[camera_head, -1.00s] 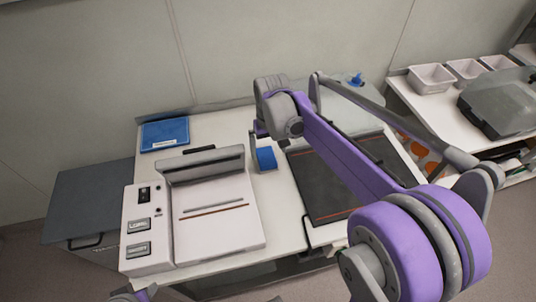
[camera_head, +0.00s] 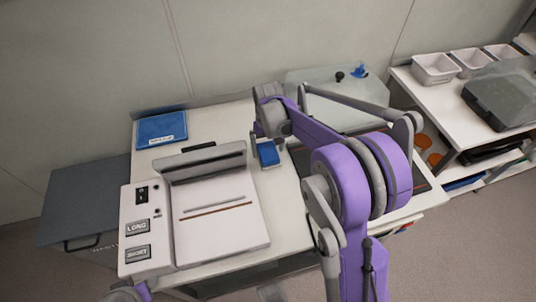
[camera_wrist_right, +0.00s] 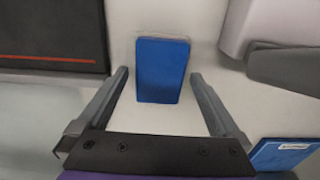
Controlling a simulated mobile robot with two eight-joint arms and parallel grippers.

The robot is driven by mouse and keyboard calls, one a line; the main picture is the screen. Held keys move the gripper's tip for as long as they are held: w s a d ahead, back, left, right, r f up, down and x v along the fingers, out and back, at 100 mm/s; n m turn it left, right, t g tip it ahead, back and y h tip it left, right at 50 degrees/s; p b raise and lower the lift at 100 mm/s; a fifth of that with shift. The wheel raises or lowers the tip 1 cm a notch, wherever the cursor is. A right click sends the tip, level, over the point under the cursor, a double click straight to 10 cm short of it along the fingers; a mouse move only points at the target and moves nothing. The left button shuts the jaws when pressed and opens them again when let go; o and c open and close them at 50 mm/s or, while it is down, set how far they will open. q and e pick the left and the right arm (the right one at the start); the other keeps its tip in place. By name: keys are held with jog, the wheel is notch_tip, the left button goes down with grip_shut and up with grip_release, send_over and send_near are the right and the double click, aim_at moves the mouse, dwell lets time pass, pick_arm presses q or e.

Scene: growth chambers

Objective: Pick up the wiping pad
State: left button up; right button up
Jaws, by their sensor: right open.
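The wiping pad, a small blue block (camera_head: 268,154), lies on the white bench top between the white sealing machine and the dark mat. In the right wrist view the blue pad (camera_wrist_right: 162,72) shows straight ahead, in line with the gap between the fingers. My right gripper (camera_head: 267,139) is just above or beside the pad, and the arm partly covers this area. In the wrist view the right gripper (camera_wrist_right: 160,78) is open, with clear room on both sides of the pad and nothing held. My left gripper is not in view.
The white machine (camera_head: 215,215) with a raised grey bar stands close to the pad's left. A flat blue labelled packet (camera_head: 162,130) lies at the back left. A translucent lidded box (camera_head: 310,82) is behind. White bins (camera_head: 435,68) stand on the right bench.

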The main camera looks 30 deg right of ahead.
aim_at(268, 151)
notch_tip(268, 151, down, 2)
jog(key=shift+f, duration=0.2)
jog(key=c, duration=1.3)
notch_tip(268, 151, up, 10)
jog(key=shift+r+p, duration=0.1)
jog(key=shift+p, duration=0.3)
